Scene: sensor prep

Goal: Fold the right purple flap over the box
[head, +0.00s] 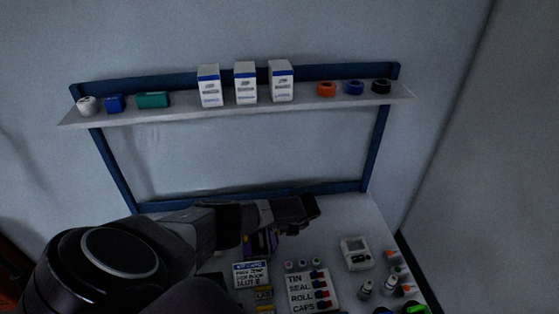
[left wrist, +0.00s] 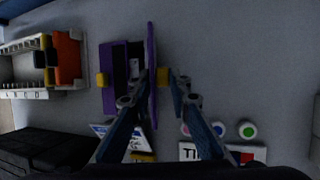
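The purple box (left wrist: 111,55) shows in the left wrist view, with a dark inside and a yellow tab (left wrist: 102,79) on its left side. Its right purple flap (left wrist: 152,45) stands up, seen nearly edge-on, with a yellow tab (left wrist: 162,77) on its outer face. My left gripper (left wrist: 161,82) has one fingertip on each side of this flap and tab. The gaps are very small, and I cannot tell whether the fingers press on it. In the head view my left gripper (head: 309,207) partly hides the purple box (head: 262,243). My right gripper is not in view.
A label board (head: 308,290) and small round caps (head: 303,264) lie right of the box. A white device (head: 356,254) and several small bottles stand farther right. An orange-and-white holder (left wrist: 67,60) is left of the box. A shelf (head: 330,102) with cartons is behind.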

